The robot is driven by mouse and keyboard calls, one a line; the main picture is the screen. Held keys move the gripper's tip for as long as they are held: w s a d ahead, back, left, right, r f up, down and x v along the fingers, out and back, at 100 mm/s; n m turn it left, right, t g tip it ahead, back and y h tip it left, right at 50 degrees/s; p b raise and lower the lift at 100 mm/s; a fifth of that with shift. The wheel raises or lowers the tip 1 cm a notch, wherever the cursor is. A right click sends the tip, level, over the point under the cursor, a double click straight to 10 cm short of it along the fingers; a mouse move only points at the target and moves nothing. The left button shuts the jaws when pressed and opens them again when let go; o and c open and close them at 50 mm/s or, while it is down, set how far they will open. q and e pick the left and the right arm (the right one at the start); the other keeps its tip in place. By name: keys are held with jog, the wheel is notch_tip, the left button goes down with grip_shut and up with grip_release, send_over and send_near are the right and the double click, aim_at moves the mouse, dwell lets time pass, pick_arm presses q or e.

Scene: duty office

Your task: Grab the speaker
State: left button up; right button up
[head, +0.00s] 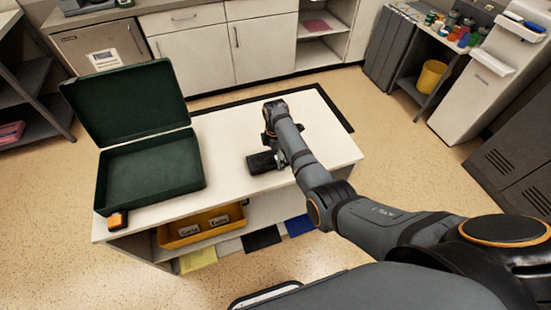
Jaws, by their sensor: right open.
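A dark, blocky object (261,163), which looks like the speaker, lies on the white table (226,190) near its middle. My right gripper (279,158) is open and low over the table, right at the right end of this object. The arm and wrist hide part of the gripper, and I cannot tell whether the fingers are around the object or only beside it. My left gripper is not in view.
An open dark green case (150,200) stands on the table's left part, its lid raised. A small orange and black item (117,221) sits at the front left corner. A yellow bin (206,239) is on the shelf below. The tabletop's front middle is clear.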

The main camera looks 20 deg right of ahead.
jog(key=c, duration=1.7)
jog(key=shift+r, duration=0.1)
jog(key=shift+c, duration=0.5)
jog(key=shift+r, duration=0.15)
